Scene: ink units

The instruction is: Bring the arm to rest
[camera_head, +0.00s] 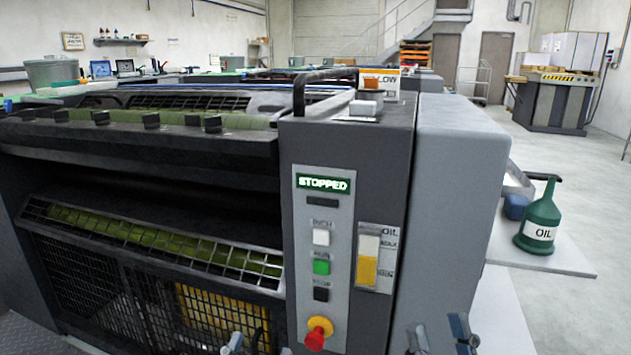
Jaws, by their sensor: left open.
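My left gripper (245,344) shows at the bottom edge of the head view, in front of the printing unit's lower mesh guard. It is open, and only its tips show. My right gripper (440,338) is at the bottom edge further right, in front of the grey side cover. Its two fingers stand apart with nothing seen between them. Most of both arms is out of the frame. The printing unit (345,140) stands close in front, with a lit display (323,183) reading STOPPED.
The control panel has white, green and black buttons and a red emergency knob (318,333) low down, near the grippers. An oil gauge (374,257) is beside it. A green oil can (540,222) and a blue object (516,207) stand on a light surface at right. Open floor lies beyond.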

